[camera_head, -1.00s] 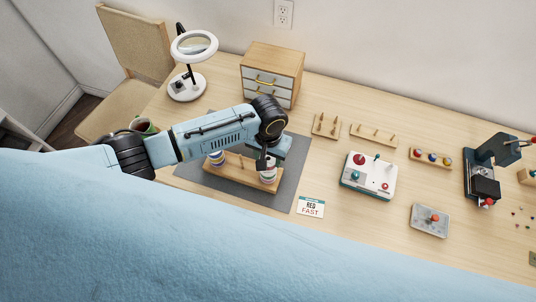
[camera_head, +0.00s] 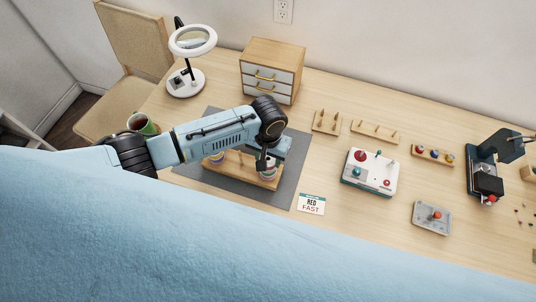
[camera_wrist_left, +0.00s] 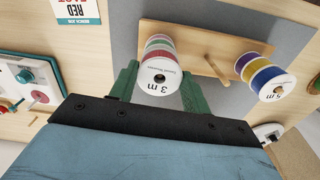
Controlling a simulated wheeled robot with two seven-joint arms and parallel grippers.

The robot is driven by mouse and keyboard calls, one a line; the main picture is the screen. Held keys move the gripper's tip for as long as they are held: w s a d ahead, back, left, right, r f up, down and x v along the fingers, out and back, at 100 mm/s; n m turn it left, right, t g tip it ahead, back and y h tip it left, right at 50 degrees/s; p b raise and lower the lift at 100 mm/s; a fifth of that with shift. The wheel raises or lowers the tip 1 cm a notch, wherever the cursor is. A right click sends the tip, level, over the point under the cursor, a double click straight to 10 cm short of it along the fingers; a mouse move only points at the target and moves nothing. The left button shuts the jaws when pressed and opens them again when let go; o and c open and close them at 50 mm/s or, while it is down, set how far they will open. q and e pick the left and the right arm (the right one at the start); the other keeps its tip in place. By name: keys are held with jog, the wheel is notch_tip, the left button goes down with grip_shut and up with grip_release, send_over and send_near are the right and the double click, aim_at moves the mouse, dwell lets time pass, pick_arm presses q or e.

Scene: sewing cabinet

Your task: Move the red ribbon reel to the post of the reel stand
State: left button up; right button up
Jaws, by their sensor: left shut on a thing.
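The wooden reel stand (camera_head: 240,178) lies on the grey mat; it also shows in the wrist view (camera_wrist_left: 190,32). A bare post (camera_wrist_left: 212,60) stands between two stacks of reels. At the stack on the left of the wrist view, the nearest reel (camera_wrist_left: 157,85) has a white face marked "3 m"; red and green bands show behind it. My left gripper (camera_head: 266,163) is at this stack, its green fingers (camera_wrist_left: 158,88) either side, shut on the nearest reel, apparently the red ribbon one. The other stack (camera_wrist_left: 262,75) has blue, yellow and purple bands. My right gripper is out of view.
A ring lamp (camera_head: 192,42) and a small drawer cabinet (camera_head: 271,72) stand behind. A red-and-teal control box (camera_head: 369,174), peg racks (camera_head: 327,123) and a grey button box (camera_head: 432,217) are to the right. A card (camera_head: 311,204) lies beside the mat. A green mug (camera_head: 142,125) is at left.

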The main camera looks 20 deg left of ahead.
pick_arm(q)
jog(key=o, duration=1)
notch_tip(320, 180, up, 13)
jog(key=shift+r+p, duration=0.2)
jog(key=shift+p, duration=0.3)
